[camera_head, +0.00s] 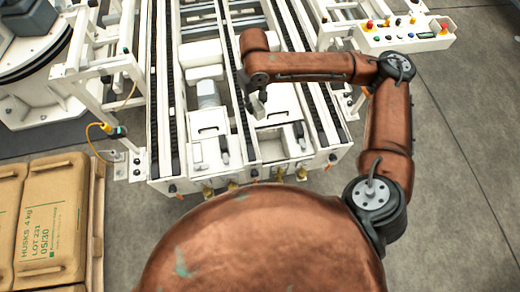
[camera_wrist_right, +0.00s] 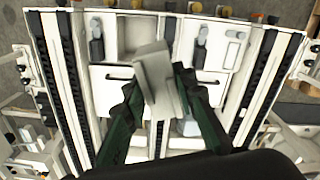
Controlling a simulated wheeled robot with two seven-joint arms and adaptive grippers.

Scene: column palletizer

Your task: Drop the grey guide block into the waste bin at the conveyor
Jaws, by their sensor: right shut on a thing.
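My right gripper (camera_wrist_right: 165,112) is shut on the grey guide block (camera_wrist_right: 157,80) in the right wrist view. The block is a pale, stepped piece held tilted between two dark green fingers, above the front end of the conveyor. In the head view my right gripper (camera_head: 258,98) hangs over the conveyor's middle, and the block is hard to make out there. An open box-like recess (camera_wrist_right: 135,35), which may be the waste bin, lies beyond the block in the wrist view; the block covers part of it. My left gripper is not in view.
The white conveyor frame (camera_head: 165,172) has dark chain tracks and upright cylinders at its front. Cardboard sacks (camera_head: 50,215) are stacked at the lower left. A control panel (camera_head: 405,36) with coloured buttons is at the upper right. Open floor lies to the right.

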